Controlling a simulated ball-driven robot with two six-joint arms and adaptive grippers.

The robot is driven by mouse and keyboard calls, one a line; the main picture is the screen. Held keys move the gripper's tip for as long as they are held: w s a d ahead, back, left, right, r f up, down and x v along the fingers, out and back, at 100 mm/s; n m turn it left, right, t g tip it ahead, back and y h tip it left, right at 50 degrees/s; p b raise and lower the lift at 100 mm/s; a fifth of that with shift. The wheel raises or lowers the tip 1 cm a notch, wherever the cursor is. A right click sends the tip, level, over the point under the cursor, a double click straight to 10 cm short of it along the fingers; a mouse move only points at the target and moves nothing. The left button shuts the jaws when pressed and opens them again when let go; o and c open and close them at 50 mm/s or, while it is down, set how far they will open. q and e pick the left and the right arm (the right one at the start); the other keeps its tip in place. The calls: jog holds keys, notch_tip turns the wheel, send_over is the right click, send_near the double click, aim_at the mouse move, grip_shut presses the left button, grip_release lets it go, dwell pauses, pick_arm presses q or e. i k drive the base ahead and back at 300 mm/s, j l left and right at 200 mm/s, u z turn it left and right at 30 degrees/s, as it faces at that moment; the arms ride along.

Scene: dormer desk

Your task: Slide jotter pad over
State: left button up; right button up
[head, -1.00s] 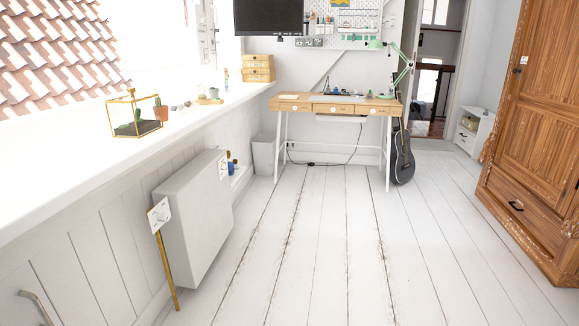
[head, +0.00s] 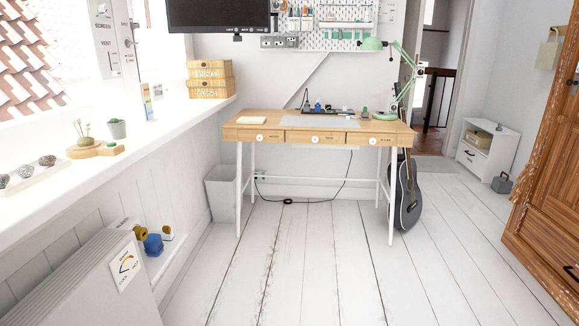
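A small cream pad (head: 252,121), which looks like the jotter pad, lies flat near the left end of the wooden desk (head: 228,133). The desk stands ahead of me on white legs, with drawers along its front. A pale grey mat (head: 310,122) lies in the middle of the desk top, to the right of the pad and apart from it. Neither of my grippers shows in the head view.
White floorboards (head: 310,260) between me and the desk are clear. A heater (head: 85,285) and window ledge run along the left. A bin (head: 223,193) and a guitar (head: 406,195) flank the desk. A wooden wardrobe (head: 548,180) stands at the right. A green lamp (head: 371,44) stands on the desk.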

aim_at(244, 121)
jog(key=i+u, duration=0.15)
jog(key=i, duration=0.3)
jog(key=i+l+u, duration=0.1)
jog(key=i, duration=0.4)
jog(key=i+l+u, duration=0.15)
jog(key=i, duration=0.3)
jog(key=i+l+z, duration=0.1)
jog(key=i, duration=0.35)
